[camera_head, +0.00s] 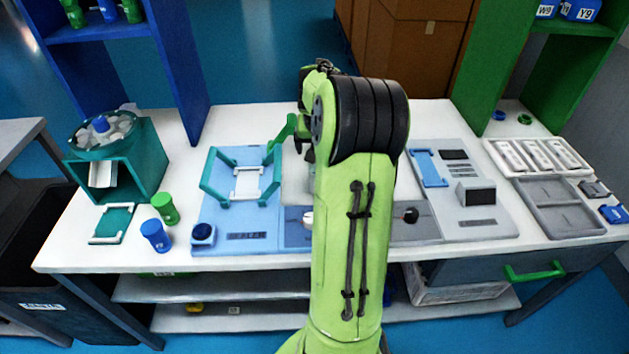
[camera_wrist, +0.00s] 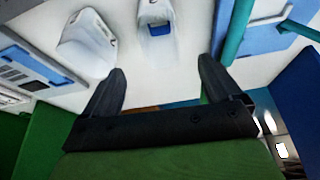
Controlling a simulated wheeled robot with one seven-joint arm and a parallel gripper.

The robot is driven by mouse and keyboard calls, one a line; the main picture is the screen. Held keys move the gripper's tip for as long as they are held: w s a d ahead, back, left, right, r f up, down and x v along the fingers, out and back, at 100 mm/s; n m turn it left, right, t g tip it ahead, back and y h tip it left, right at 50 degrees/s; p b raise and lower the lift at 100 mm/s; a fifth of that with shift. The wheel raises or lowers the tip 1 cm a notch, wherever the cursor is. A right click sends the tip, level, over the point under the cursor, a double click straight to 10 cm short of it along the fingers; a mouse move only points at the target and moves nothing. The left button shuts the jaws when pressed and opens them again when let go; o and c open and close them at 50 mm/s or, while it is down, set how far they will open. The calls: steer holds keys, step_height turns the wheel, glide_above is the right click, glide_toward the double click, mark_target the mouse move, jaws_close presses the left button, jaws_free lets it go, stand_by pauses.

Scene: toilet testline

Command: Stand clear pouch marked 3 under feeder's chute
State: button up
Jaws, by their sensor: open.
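The feeder (camera_head: 146,165) is a teal box with a bowl of pale pieces on top, at the left of the bench. A white chute (camera_head: 102,174) shows in its front opening, above a small teal tray with a white frame (camera_head: 112,224). In the wrist view, two whitish translucent pouches stand on the white bench: one at left (camera_wrist: 88,45), one in the middle (camera_wrist: 154,14) with a blue patch inside. I can read no number on either. My gripper (camera_wrist: 161,66) is open and empty, its fingers short of the pouches. My arm hides the pouches in the head view.
A blue plate with a teal frame (camera_head: 213,183) lies left of my arm. Green (camera_head: 165,208) and blue (camera_head: 155,235) bottles stand near the small tray. A grey device (camera_head: 470,210) and grey trays (camera_head: 560,207) lie right. A blue post (camera_head: 185,75) rises behind the feeder.

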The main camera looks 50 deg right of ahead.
steer(key=b+x, duration=0.1)
steer(key=x, duration=0.7)
steer(key=shift+s, duration=0.15)
steer(key=b+x, duration=0.1)
steer(key=x, duration=0.1)
steer(key=b+x, duration=0.1)
steer(key=x, duration=0.2)
steer(key=shift+a+f, duration=0.15)
steer(key=shift+f, duration=0.25)
steer(key=shift+f+b, duration=0.2)
steer(key=shift+b, duration=0.1)
steer(key=c, duration=1.1)
step_height(320, 180, up, 11)
steer(key=p, duration=0.3)
steer(key=shift+f, duration=0.2)
